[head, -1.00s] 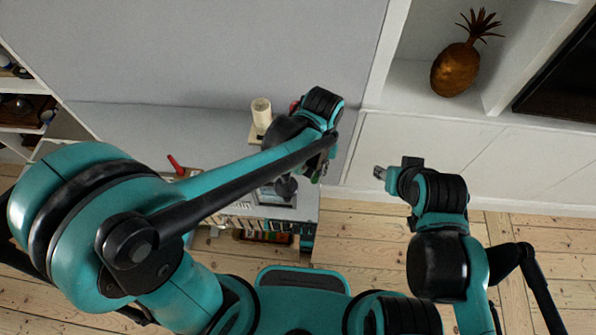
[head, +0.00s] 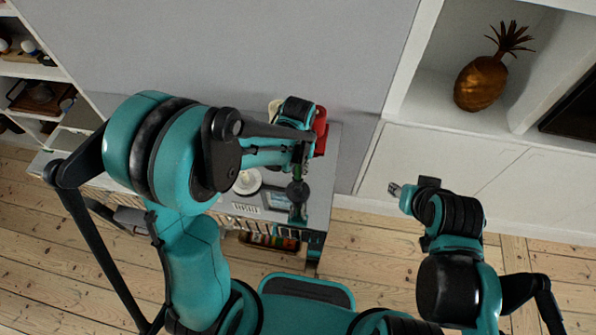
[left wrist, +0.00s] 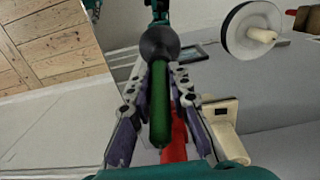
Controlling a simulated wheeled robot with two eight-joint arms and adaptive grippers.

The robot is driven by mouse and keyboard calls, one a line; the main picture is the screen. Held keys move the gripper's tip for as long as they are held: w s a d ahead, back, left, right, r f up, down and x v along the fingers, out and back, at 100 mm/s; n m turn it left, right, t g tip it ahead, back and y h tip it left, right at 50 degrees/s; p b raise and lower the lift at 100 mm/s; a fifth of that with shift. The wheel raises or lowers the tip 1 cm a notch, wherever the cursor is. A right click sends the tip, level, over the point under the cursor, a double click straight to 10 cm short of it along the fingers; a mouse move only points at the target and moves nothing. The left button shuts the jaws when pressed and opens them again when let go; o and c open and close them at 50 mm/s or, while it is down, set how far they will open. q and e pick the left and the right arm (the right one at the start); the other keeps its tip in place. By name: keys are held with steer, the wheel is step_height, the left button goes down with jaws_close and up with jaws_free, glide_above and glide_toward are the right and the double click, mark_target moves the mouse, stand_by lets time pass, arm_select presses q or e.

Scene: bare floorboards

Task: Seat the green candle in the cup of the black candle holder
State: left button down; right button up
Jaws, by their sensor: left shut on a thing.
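The green candle (left wrist: 158,118) is long and thin and lies between the two fingers of my left gripper (left wrist: 166,72) in the left wrist view. The gripper is shut on it. In the head view my left gripper (head: 300,166) is over the grey shelf top, and the arm hides most of the candle. The black candle holder (left wrist: 158,40) is a round dark shape at the candle's far end; it shows in the head view (head: 297,190) too. The candle's end overlaps it, and I cannot tell whether it sits in the cup. My right gripper (head: 395,189) is away to the right, empty.
A white round dish (left wrist: 240,30) with a cream stub stands beside the holder. A red object (head: 320,130) and a cream block (left wrist: 222,122) are close to the gripper. A small framed picture (head: 277,200) lies near the holder. Floor to the right is clear.

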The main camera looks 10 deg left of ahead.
arm_select(q)
steer(key=shift+f, duration=0.4)
steer(key=shift+f, duration=0.2)
steer(key=c, duration=1.4)
jaws_free()
steer(key=shift+r, duration=0.1)
